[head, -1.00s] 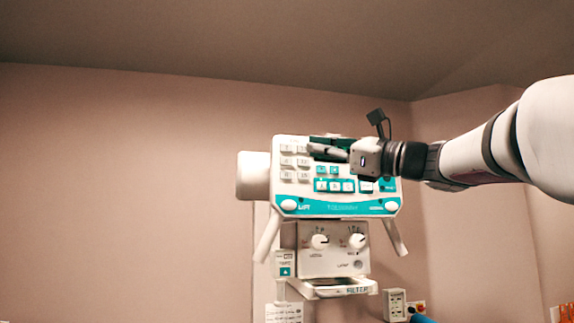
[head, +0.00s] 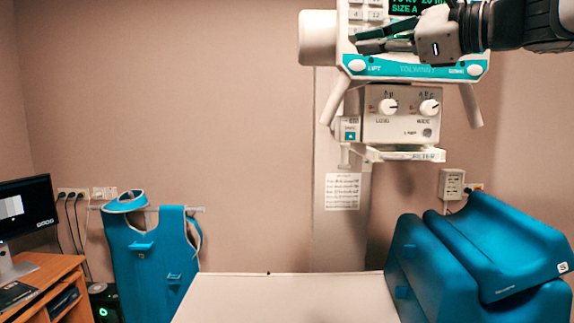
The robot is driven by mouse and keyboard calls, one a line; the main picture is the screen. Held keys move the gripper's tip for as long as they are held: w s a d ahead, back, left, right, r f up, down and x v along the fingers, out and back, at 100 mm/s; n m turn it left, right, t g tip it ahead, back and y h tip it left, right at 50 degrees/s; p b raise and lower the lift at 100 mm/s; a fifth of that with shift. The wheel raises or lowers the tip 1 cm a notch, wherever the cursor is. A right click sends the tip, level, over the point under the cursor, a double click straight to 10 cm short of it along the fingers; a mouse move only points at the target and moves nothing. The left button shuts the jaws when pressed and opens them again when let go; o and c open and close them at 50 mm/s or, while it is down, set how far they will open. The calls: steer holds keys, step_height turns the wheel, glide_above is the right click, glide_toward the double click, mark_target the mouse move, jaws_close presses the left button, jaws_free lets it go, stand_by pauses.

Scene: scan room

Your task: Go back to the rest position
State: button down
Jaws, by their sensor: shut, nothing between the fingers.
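My gripper (head: 385,38) is at the upper right of the head view, with its fingers pointing left. It is shut and empty. It is in front of the white and teal control panel (head: 415,69) of the scan machine and hides part of its keys. I cannot tell whether the fingertips touch the panel. A lit green display (head: 403,6) shows above the gripper. My arm comes in from the right edge.
Below the panel is a box with two knobs (head: 401,127). A white table top (head: 290,298) lies below. Blue cushions (head: 490,255) stand at right, a blue apron (head: 150,250) hangs at left. A wooden desk (head: 45,275) with a monitor (head: 27,207) is at far left.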

steer(key=s+a+f+n+g+h+b, duration=0.1)
steer(key=s+f+n+g+h, duration=0.15)
steer(key=f, duration=0.45)
steer(key=s+a+f+n+g+h, duration=0.1)
steer(key=s+f+n, duration=0.25)
steer(key=f, duration=0.45)
steer(key=s+a+f+n+g+h+b, duration=0.1)
steer(key=s+a+f+n+h, duration=0.15)
steer(key=f, duration=0.45)
steer(key=s+d+f+n+g+h, duration=0.1)
steer(key=s+d+f+n+h, duration=0.1)
steer(key=f, duration=0.4)
steer(key=s+d+f+n+g+h, duration=0.1)
steer(key=s+d+f+n+h, duration=0.1)
steer(key=s+f+n, duration=0.3)
steer(key=s+d+f+n+g+h+b, duration=0.1)
steer(key=s+d+f+n+h, duration=0.1)
steer(key=f, duration=0.6)
steer(key=s+d+n, duration=0.1)
steer(key=s+d, duration=0.1)
steer(key=s, duration=0.1)
steer(key=shift+s+d+f+h, duration=0.25)
steer(key=shift+s+d+h, duration=0.05)
steer(key=shift+s+d, duration=0.05)
